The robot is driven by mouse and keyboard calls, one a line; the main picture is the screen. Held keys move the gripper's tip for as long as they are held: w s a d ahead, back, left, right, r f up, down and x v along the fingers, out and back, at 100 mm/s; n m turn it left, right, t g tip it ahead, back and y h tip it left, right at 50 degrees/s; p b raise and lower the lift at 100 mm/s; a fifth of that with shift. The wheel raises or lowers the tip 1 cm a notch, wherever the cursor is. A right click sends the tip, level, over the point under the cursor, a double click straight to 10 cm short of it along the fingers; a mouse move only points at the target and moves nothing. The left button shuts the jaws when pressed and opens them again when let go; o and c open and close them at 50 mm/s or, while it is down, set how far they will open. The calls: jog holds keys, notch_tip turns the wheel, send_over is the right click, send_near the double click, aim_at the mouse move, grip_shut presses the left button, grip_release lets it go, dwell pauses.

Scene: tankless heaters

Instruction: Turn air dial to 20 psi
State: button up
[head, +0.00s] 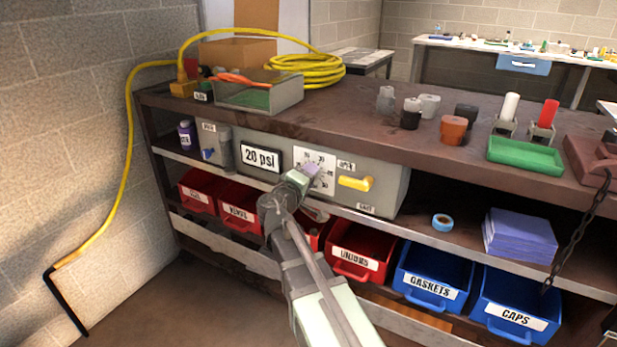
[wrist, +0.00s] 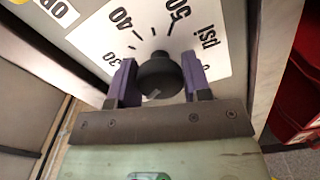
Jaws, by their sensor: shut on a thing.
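The black air dial knob (wrist: 160,76) stands on a white psi scale plate (wrist: 125,32); 40, 50 and part of 30 are readable in the wrist view. My gripper (wrist: 158,82) is shut on the knob, one purple finger on each side. In the head view my gripper (head: 308,174) reaches up to the scale plate (head: 326,160) on the grey panel and hides the knob. A display (head: 261,158) left of the plate reads 20 psi. A small pale mark shows on the knob's lower face; what it points to is hidden.
A yellow lever (head: 355,183) sits right of the dial, and a small blue valve (head: 208,154) sits at the panel's left. The bench top (head: 350,112) overhangs the panel. Red bins (head: 362,251) and blue bins (head: 433,278) stand below.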

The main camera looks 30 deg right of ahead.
jog(key=o, duration=0.9)
jog(key=v, duration=1)
jog(key=shift+s+a, duration=0.25)
jog(key=shift+a, duration=0.1)
